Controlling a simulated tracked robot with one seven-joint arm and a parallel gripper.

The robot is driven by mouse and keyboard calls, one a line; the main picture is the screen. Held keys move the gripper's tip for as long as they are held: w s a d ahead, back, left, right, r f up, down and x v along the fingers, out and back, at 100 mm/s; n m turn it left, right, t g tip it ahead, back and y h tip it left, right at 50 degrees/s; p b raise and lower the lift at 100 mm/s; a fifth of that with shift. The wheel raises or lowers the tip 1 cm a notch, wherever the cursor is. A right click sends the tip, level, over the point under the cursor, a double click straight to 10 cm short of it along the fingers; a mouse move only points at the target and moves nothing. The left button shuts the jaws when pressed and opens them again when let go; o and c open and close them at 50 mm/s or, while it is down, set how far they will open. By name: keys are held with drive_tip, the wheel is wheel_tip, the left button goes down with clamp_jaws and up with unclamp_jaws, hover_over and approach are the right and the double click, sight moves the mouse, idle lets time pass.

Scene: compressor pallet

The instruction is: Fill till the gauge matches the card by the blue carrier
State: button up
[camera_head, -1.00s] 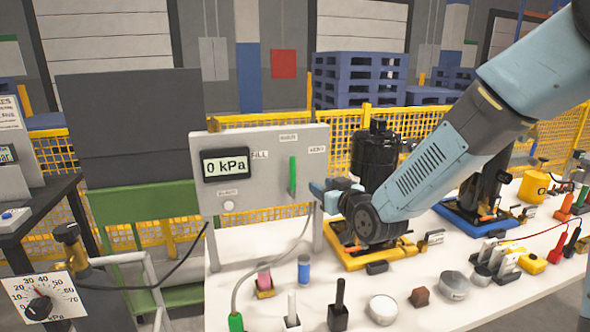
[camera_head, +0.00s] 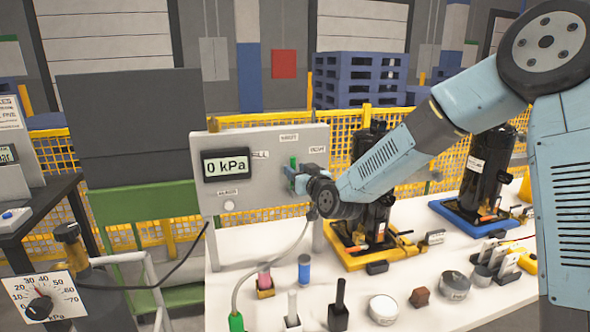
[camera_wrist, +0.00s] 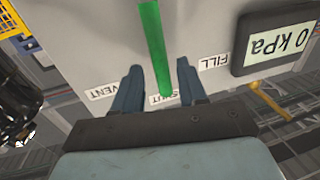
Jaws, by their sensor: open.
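The grey panel (camera_head: 262,215) carries a display (camera_head: 227,164) reading 0 kPa and a green lever (camera_head: 293,162). In the wrist view the green lever (camera_wrist: 153,45) points at the SHUT label (camera_wrist: 160,100), with FILL (camera_wrist: 213,62) and VENT (camera_wrist: 106,91) to either side. My gripper (camera_wrist: 158,82) is open, one finger on each side of the lever's end; contact is not clear. In the head view my gripper (camera_head: 297,180) is at the panel and hides part of the lever. The blue carrier (camera_head: 462,217) holds a black compressor (camera_head: 487,170). A small card (camera_head: 517,213) stands beside it, its text unreadable.
A yellow carrier (camera_head: 350,258) with another black compressor stands right of the panel, close under my arm. Small pots, blocks and tools line the table's front. A round dial (camera_head: 40,300) marked in tens sits at lower left. A hose (camera_head: 250,280) hangs before the panel.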

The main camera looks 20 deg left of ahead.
drive_tip(key=shift+x, duration=1.4)
clamp_jaws()
drive_tip(key=shift+d, duration=0.1)
